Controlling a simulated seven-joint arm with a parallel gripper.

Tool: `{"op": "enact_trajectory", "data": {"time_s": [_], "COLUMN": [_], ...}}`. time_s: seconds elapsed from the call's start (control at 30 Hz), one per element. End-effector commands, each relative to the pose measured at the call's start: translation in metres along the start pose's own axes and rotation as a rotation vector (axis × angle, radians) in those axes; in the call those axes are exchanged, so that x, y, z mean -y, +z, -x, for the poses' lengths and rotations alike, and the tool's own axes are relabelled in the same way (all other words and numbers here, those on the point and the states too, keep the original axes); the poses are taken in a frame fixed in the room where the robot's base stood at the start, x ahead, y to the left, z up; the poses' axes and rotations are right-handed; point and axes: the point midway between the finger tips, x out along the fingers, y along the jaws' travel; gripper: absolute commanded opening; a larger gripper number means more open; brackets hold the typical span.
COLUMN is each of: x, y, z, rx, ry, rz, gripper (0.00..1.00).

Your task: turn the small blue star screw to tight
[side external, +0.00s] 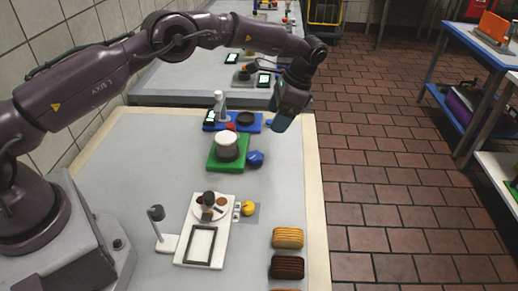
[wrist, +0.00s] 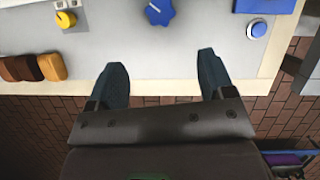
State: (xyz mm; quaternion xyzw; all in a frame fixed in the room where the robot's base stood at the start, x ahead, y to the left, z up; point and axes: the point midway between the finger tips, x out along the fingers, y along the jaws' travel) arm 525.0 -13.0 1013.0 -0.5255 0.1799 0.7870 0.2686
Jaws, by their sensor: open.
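The small blue star screw (side external: 255,158) is beside the right edge of a green board (side external: 228,166) on the table. In the wrist view the star screw (wrist: 159,12) is at the top edge, partly cut off, with a pale mark on it. My gripper (side external: 281,123) is raised near the table's right edge, apart from the screw. In the wrist view my gripper (wrist: 162,70) is open and empty. Its two fingers are spread wide, with bare tabletop and the table edge between them.
A yellow knob (side external: 248,208), a white board (side external: 187,252) and pastries (side external: 288,237) lie nearer. In the wrist view a blue button (wrist: 258,28) is at right.

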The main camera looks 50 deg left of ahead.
Motion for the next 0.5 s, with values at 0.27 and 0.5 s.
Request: {"op": "enact_trajectory", "data": {"time_s": [0.27,0.5], "x": [0.0,0.0], "y": [0.001,0.001], "z": [-0.05,-0.098], "rx": [0.004,0.003], "ry": [0.001,0.0], "rz": [-0.002,-0.002], "gripper": [0.75,0.75]}}
